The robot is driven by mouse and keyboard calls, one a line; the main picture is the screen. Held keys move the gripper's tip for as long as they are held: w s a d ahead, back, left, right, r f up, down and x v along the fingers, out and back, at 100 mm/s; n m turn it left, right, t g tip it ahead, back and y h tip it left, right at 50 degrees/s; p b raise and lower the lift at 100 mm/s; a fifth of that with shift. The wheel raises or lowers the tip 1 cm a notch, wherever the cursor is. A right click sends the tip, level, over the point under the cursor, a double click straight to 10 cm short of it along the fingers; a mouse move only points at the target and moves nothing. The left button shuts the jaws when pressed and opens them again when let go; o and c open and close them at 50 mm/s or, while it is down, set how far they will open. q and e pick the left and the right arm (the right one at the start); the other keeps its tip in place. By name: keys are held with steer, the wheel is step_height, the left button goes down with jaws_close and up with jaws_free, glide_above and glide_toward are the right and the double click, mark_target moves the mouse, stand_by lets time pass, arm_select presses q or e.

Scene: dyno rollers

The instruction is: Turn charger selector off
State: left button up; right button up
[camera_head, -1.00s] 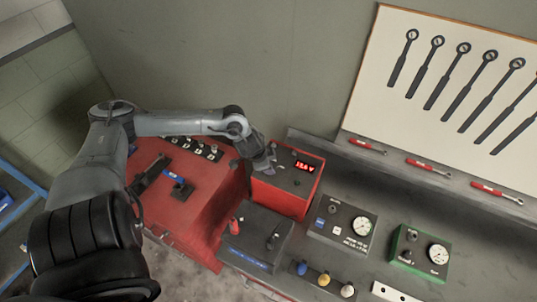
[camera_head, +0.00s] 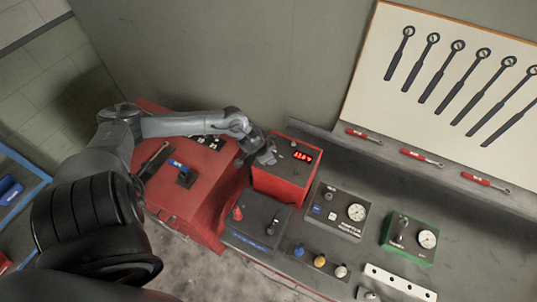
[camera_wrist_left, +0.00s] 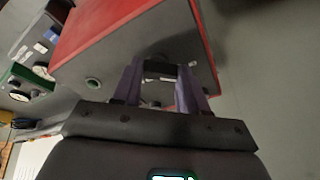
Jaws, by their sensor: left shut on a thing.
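The charger is a red box (camera_head: 278,187) with a dark top and a lit red display (camera_head: 302,156), left of centre in the head view. My left gripper (camera_head: 268,157) is at the left part of its top. In the left wrist view, my left gripper (camera_wrist_left: 161,85) has its two purple fingers on either side of a dark knob (camera_wrist_left: 160,68) on the charger's grey face (camera_wrist_left: 110,60). It is shut on this knob, which looks like the selector. The knob's pointer and markings cannot be made out. My right gripper is not in view.
A red cabinet (camera_head: 205,185) stands left of the charger. A dark box (camera_head: 258,220) with a red knob is in front. Gauge boxes (camera_head: 338,211) and a green-edged box (camera_head: 409,238) stand to the right. Wrenches hang on a board (camera_head: 450,70) behind.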

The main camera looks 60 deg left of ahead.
arm_select(q)
steer(key=o, duration=1.1)
steer(key=shift+c, duration=0.2)
steer(key=v, duration=1)
steer(key=shift+s+r+p, duration=0.15)
steer(key=shift+r+p, duration=0.15)
steer(key=shift+r, duration=0.05)
